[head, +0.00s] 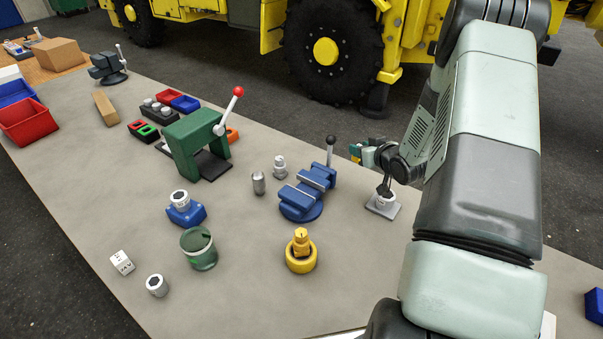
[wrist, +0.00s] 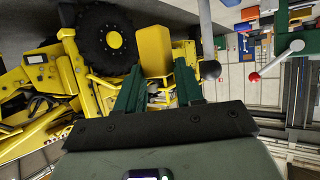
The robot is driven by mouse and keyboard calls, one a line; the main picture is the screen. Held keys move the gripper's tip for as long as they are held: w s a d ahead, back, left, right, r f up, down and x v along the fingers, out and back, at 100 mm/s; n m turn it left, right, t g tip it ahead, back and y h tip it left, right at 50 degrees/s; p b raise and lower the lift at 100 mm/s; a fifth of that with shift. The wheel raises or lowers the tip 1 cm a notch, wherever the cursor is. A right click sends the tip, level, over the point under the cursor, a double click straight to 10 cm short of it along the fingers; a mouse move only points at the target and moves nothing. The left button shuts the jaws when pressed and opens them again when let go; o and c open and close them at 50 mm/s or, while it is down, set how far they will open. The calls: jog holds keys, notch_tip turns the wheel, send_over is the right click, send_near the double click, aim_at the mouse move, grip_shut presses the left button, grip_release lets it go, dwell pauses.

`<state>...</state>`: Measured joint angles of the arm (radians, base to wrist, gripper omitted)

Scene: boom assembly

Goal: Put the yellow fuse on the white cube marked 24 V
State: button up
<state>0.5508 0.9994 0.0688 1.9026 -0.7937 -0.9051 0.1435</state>
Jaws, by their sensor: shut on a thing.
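My gripper (head: 362,153) is raised over the right part of the bench in the head view, its fingers pointing left. In the wrist view its two dark green fingers (wrist: 160,88) are shut on the yellow fuse (wrist: 155,62), a yellow block that sticks out past the tips. In the head view the fuse is mostly hidden by the fingers. A white cube (head: 122,262) with dark marks sits on the bench at front left, far from my gripper. Its marks are too small to read.
Between gripper and cube stand a blue vise (head: 307,193) with an upright lever, a yellow round holder (head: 301,260), a green cup (head: 199,250) and a blue block with a white-topped part (head: 184,208). A grey nut-like part (head: 157,285) is near the cube. A green press (head: 199,140) stands behind.

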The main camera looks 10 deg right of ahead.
notch_tip(320, 180, up, 10)
jog(key=w+a+n+g+y, duration=0.1)
jog(key=a+n+y, duration=0.4)
jog(key=a, duration=2.5)
jog(key=shift+w+a+r+g, duration=0.15)
jog(key=shift+w+r+g, duration=0.15)
jog(key=shift+r+g, duration=0.25)
jog(key=s+a+n+y, duration=0.1)
jog(key=s+a, duration=0.1)
jog(key=a, duration=0.3)
jog(key=s+a+n+g+y, duration=0.1)
jog(key=s+a, duration=0.1)
jog(key=a, duration=0.4)
jog(key=s+a+n+g, duration=0.1)
jog(key=s+a, duration=0.1)
jog(key=a, duration=0.4)
jog(key=shift+s+f+y, duration=0.1)
jog(key=shift+s+y, duration=0.1)
jog(key=shift+y, duration=0.2)
grip_shut()
jog(key=n+g+y, duration=0.2)
jog(key=n+g, duration=0.1)
jog(key=g, duration=0.1)
send_over(124, 259)
jog(key=shift+f, duration=2.6)
jog(key=shift+t, duration=0.25)
notch_tip(124, 259, down, 10)
jog(key=shift+r, duration=0.1)
